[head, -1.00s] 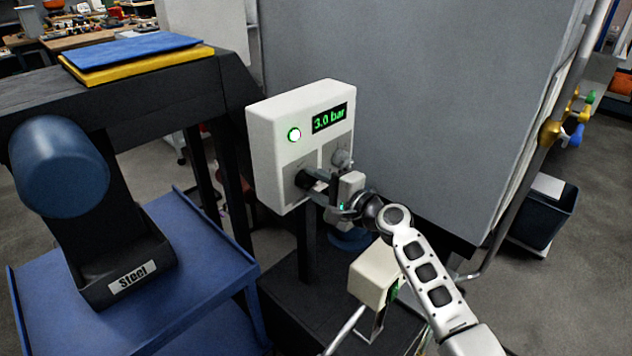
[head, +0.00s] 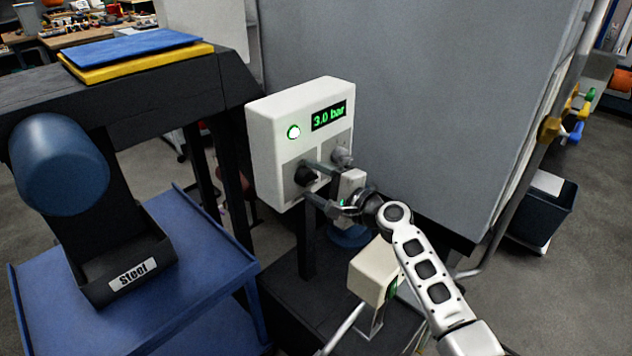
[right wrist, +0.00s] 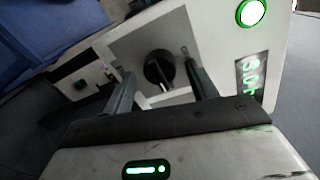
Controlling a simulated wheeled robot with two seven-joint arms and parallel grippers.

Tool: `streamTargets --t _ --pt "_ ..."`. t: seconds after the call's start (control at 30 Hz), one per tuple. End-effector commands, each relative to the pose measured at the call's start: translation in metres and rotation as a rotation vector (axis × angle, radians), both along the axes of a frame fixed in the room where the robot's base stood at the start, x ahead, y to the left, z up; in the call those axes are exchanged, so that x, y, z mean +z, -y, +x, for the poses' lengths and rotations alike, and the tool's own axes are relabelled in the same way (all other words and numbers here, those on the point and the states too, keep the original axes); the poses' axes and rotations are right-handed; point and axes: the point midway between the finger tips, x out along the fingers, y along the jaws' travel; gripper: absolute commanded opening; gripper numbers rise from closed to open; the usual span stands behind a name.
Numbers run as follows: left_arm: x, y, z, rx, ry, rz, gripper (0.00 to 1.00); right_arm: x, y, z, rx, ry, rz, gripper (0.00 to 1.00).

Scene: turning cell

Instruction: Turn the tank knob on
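A white control box (head: 270,110) carries a green display reading "3.0 bar" (head: 329,116) and a lit round green lamp (head: 293,132). A black knob (head: 305,175) sits low on its front, and a grey knob (head: 342,157) is to its right. The knob labels are too small to read. My right gripper (head: 311,181) is open, its fingers apart on either side of the black knob. In the right wrist view the black knob (right wrist: 158,70) shows between the two fingers, with visible gaps. My left gripper is out of view.
A small cream box (head: 373,272) stands below my right forearm. A blue cart (head: 200,270) with a dark bin marked "Steel" (head: 125,275) is at left. A large grey panel (head: 430,90) rises behind the control box.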

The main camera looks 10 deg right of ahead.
Motion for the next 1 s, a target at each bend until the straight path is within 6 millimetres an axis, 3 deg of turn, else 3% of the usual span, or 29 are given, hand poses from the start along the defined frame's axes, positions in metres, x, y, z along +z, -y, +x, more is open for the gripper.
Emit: streamTargets --t 0.27,0.7,1.0 --pt "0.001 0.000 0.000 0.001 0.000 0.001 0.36 0.001 0.010 -0.014 -0.001 0.001 -0.004 0.58" --pt "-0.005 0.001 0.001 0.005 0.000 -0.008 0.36 0.005 0.065 -0.099 0.000 -0.001 -0.004 0.58" --pt "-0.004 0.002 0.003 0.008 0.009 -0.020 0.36 0.009 0.086 -0.130 -0.001 -0.001 -0.001 0.58"
